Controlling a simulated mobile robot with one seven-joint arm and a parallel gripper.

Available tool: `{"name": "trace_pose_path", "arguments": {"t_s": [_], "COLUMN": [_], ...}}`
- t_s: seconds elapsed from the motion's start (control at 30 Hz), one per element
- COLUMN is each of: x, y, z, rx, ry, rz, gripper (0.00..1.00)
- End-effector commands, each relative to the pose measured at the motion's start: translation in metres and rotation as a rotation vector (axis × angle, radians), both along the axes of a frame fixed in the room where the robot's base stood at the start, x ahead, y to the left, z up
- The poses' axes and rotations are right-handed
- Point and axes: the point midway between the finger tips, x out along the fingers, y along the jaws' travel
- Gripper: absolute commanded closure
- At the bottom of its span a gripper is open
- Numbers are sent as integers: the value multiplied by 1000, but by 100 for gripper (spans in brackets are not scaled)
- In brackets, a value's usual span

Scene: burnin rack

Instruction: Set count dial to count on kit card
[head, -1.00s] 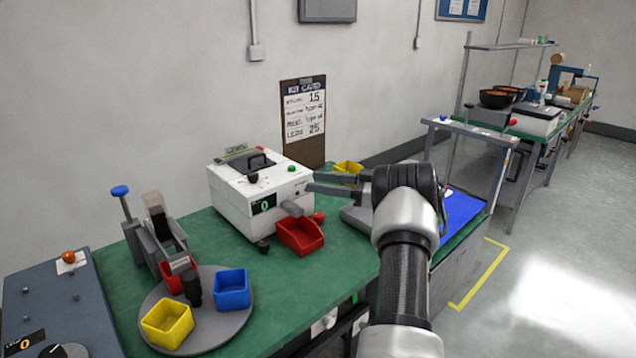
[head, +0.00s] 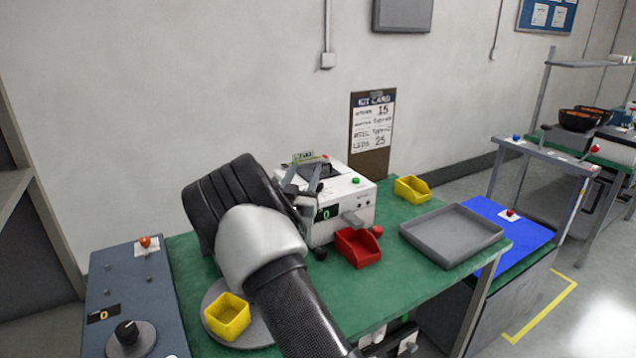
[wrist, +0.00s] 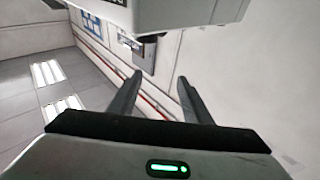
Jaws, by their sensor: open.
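The kit card (head: 371,125) hangs on the wall behind the bench; its top line ends in 15 and the LEDS line reads 25. The white machine (head: 355,190) below it has a dark display (head: 329,212) showing 0. A black dial (head: 126,332) sits on a blue-grey panel at the lower left, near another display (head: 103,314) showing 0. My gripper (head: 308,186) is open and empty in front of the white machine's top left, hiding part of it. In the wrist view my fingers (wrist: 160,76) stand apart with nothing between them.
A red bin (head: 358,248) stands before the machine. A yellow bin (head: 412,189) and a grey tray (head: 452,234) are to its right. A blue mat (head: 512,222) lies at the right.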

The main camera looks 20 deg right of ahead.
Motion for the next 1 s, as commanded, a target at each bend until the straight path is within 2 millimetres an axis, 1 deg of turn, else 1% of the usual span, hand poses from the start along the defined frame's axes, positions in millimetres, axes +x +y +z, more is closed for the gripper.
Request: {"name": "trace_pose_path", "arguments": {"t_s": [0.03,0.1,0.2,0.3,0.37,0.47,0.57,0.8,1.0], "x": [-14,-32,-52,-62,-63,-57,-45,-10,11], "y": [15,25,35,38,37,30,18,-16,-37], "z": [-10,-26,-42,-51,-53,-54,-54,-54,-54], "rx": [30,66,104,127,130,132,132,132,132], "ry": [45,100,157,188,194,194,191,192,190], "rz": [-46,-110,-169,-200,-208,-210,-211,-209,-208], "gripper": [55,55,55,55,55,55,55,55,55]}}
